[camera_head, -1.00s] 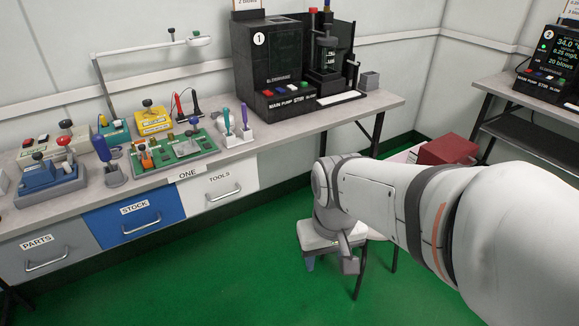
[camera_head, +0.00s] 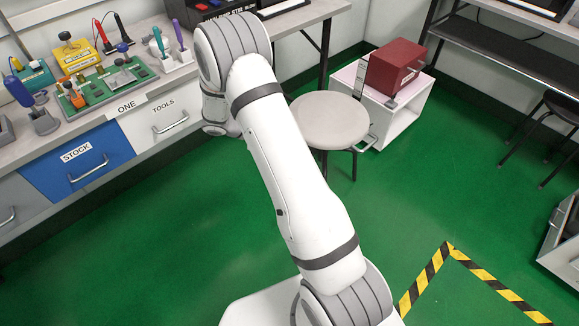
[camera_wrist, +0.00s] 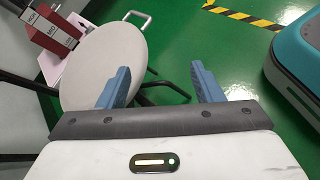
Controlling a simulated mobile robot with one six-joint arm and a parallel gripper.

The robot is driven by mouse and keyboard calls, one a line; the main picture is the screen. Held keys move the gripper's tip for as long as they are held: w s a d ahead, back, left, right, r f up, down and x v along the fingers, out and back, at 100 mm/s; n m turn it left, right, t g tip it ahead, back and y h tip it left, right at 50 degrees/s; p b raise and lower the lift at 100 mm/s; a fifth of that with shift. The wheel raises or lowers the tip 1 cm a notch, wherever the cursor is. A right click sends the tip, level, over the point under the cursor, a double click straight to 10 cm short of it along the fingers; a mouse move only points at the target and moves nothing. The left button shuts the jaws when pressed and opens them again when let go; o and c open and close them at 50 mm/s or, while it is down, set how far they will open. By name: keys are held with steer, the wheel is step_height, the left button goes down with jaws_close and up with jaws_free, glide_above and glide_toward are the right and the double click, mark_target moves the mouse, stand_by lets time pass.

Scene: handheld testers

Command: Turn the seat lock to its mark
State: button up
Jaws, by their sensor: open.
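A round pale stool seat (camera_head: 328,120) stands on dark legs beside the bench, and its disc shows in the wrist view (camera_wrist: 100,65). A looped metal handle (camera_head: 362,144) sticks out at the seat's right edge; it also shows in the wrist view (camera_wrist: 138,17). The left finger overlaps the seat's edge in the picture; contact cannot be told. In the head view my arm hides the gripper.
A red box (camera_head: 395,66) sits on a white cabinet (camera_head: 390,120) behind the stool. The bench holds a green board (camera_head: 105,88) and several tools, above a blue STOCK drawer (camera_head: 80,160). Striped floor tape (camera_head: 427,277) lies at lower right. The green floor around is mostly clear.

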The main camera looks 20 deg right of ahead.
steer(key=w+a+f+n+t+h+b, duration=0.1)
steer(key=w+f+n+t+h, duration=0.2)
steer(key=f, duration=0.6)
steer(key=w+f+n+t+h, duration=0.1)
steer(key=w+f+n+t, duration=0.2)
steer(key=f, duration=0.7)
steer(key=w+a+f+n+t+h+b, duration=0.1)
steer(key=f+n+t, duration=0.3)
steer(key=f, duration=0.5)
steer(key=w+d+n+g+b, duration=0.1)
steer(key=w+d, duration=0.1)
steer(key=d, duration=0.5)
steer(key=shift+w+d, duration=0.25)
steer(key=shift+d, duration=0.1)
steer(key=shift+c, duration=0.2)
